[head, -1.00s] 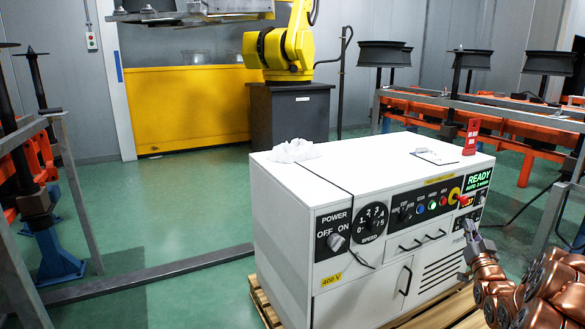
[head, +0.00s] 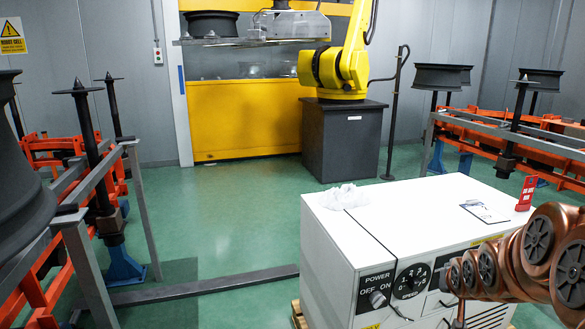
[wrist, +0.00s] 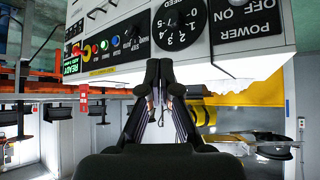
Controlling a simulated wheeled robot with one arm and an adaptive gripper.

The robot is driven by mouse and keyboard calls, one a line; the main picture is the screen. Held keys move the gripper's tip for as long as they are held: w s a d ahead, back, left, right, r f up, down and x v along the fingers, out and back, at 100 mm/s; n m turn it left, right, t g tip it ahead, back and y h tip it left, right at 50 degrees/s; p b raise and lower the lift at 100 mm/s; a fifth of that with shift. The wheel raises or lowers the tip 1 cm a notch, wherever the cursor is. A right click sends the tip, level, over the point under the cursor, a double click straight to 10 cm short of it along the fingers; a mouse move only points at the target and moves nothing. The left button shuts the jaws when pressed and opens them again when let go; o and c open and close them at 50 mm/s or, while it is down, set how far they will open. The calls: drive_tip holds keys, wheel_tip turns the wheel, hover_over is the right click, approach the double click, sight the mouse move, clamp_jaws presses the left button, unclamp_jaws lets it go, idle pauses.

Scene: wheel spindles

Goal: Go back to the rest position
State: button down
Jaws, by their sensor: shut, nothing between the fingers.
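My gripper (wrist: 164,86) shows in the wrist view, where the picture is upside down. Its two dark fingers meet at the tips, shut and empty, in front of the white control cabinet. In the head view my copper-coloured arm is at the right edge, in front of the cabinet's right part; the fingers are hard to make out there. The white cabinet (head: 395,215) has a POWER switch (head: 377,299) and a SPEED dial (head: 411,281) on its front. In the wrist view its panel shows the SPEED dial (wrist: 179,24) and a green READY screen (wrist: 71,66).
Crumpled white plastic (head: 345,197), a clipboard (head: 484,212) and a red tag (head: 526,193) are on the cabinet top. A yellow robot (head: 340,65) stands on a dark pedestal (head: 342,140) behind. Racks with spindles (head: 98,160) and wheels (head: 440,76) flank both sides. Green floor is open at the middle left.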

drive_tip(key=s+a+r+n+g+y+p, duration=0.1)
drive_tip(key=s+a+r+g+p, duration=0.2)
drive_tip(key=s, duration=0.9)
drive_tip(key=s+a+r+n+g+p, duration=0.1)
drive_tip(key=s+a+r+g+p, duration=0.3)
drive_tip(key=s+a, duration=0.6)
drive_tip(key=s+a+r+n+g+y+p, duration=0.1)
drive_tip(key=s+a+r+g+p, duration=0.2)
drive_tip(key=s, duration=1.1)
drive_tip(key=a+r+p, duration=0.3)
drive_tip(key=r+p, duration=0.1)
drive_tip(key=r, duration=0.2)
drive_tip(key=shift+s+a+y+p, duration=0.15)
drive_tip(key=shift+s+y+p, duration=0.15)
drive_tip(key=shift+p, duration=0.05)
